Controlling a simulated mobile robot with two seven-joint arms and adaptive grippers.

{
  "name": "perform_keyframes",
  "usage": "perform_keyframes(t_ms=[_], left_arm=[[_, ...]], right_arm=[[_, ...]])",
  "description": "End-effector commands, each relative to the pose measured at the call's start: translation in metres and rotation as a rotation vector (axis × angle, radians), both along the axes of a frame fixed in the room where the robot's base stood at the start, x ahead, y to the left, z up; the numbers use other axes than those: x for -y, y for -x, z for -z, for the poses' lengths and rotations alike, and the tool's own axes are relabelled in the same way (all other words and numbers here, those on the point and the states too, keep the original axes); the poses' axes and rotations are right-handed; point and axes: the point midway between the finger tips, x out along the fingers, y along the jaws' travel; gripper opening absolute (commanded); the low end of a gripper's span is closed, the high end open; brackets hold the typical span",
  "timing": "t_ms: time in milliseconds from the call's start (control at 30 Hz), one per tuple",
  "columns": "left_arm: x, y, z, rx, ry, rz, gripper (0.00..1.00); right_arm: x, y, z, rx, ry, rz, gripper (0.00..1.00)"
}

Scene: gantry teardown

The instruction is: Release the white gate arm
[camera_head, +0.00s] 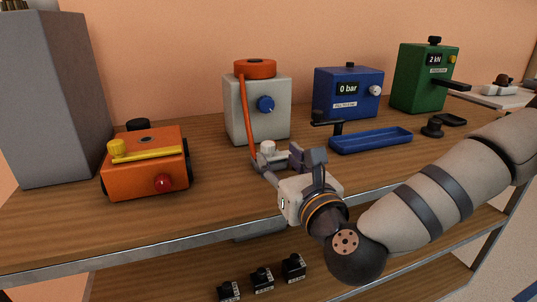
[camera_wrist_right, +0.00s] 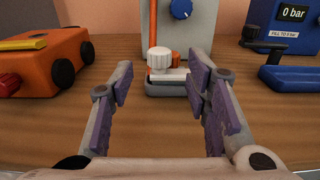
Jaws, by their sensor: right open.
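A white-grey box (camera_head: 257,108) with an orange reel on top and a blue knob (camera_head: 265,104) stands at mid-table. An upright orange arm (camera_head: 246,110) runs down its left front. At its foot a white ribbed knob (camera_wrist_right: 160,57) sits on a low grey base (camera_wrist_right: 166,90) with a white bar. The knob also shows in the head view (camera_head: 267,147), partly close behind my fingers. My right gripper (camera_head: 283,165) is open in front of it. In the wrist view the knob lies between the spread fingers, slightly beyond the tips, apparently untouched. My left gripper is not in view.
An orange wheeled box (camera_head: 146,175) with a yellow bar stands left. A blue gauge box (camera_head: 346,97) with a blue tray (camera_head: 371,142) and a green box (camera_head: 420,80) stand right. Small black items (camera_head: 262,279) lie on the shelf below. Bare wood lies left of my gripper.

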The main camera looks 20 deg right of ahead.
Motion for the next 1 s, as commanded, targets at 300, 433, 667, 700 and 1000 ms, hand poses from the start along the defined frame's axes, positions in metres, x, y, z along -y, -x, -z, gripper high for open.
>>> perform_keyframes(t_ms=[300,433,667,700,1000], left_arm=[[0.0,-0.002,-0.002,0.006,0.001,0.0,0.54],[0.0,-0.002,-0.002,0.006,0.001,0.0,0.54],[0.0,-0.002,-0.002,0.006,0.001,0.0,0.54],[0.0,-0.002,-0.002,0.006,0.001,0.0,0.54],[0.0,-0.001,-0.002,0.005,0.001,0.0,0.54]], right_arm=[[-0.002,-0.046,-0.002,0.0,0.002,-0.001,0.44],[-0.002,-0.048,-0.001,-0.001,0.002,-0.001,0.44],[-0.002,-0.048,-0.001,-0.001,0.002,-0.002,0.21],[-0.002,-0.048,-0.001,-0.001,0.002,-0.002,0.12],[-0.001,-0.047,-0.001,-0.002,0.002,-0.004,0.0]])
